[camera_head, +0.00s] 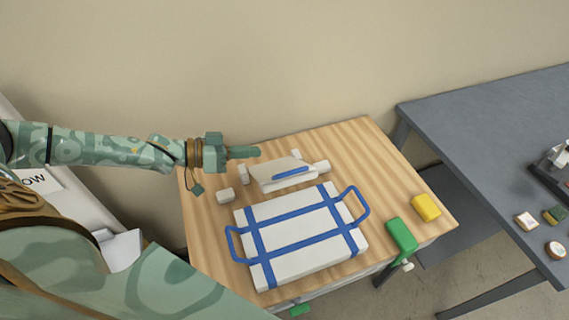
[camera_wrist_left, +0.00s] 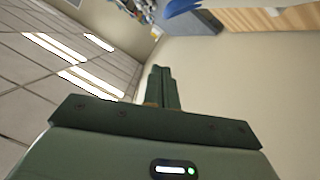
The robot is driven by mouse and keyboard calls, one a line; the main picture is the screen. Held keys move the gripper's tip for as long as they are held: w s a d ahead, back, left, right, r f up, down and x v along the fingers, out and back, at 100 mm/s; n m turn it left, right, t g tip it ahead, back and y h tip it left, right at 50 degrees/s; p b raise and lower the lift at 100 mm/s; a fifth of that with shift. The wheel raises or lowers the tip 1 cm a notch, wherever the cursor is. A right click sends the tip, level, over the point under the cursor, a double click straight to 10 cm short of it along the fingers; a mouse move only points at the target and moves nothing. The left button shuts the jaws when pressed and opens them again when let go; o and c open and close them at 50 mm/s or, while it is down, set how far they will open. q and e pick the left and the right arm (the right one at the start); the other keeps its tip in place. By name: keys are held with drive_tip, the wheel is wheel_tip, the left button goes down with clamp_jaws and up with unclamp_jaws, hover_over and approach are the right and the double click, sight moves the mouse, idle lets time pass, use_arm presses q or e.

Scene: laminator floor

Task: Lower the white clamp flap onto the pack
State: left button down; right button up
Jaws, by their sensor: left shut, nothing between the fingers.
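The white clamp flap (camera_head: 276,170) stands tilted up at the back of the wooden table, with a blue strip along its front side. The pack (camera_head: 300,232) is a white block with blue straps and two blue loop handles; it lies on the table in front of the flap. My left gripper (camera_head: 257,152) is shut and empty, above the table's back edge, up and left of the flap. Its shut fingers also show in the left wrist view (camera_wrist_left: 158,84), pointing past the wall. I cannot tell whether it touches the flap; it looks apart. My right gripper is not in view.
A green object (camera_head: 401,235) and a yellow block (camera_head: 426,207) are at the right of the wooden table (camera_head: 350,140). A grey table (camera_head: 480,120) with small items stands further right. The wall is close behind.

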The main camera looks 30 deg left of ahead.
use_arm(q)
hover_over(283, 183)
drive_tip(key=a, duration=0.2)
drive_tip(key=f, duration=0.2)
drive_tip(key=shift+w+d+f+p, duration=0.25)
drive_tip(key=shift+d+f+p, duration=0.1)
drive_tip(key=shift+d+f, duration=0.55)
drive_tip(key=shift+s+f, duration=0.25)
drive_tip(key=shift+f, duration=0.6)
drive_tip(key=shift+d, duration=0.1)
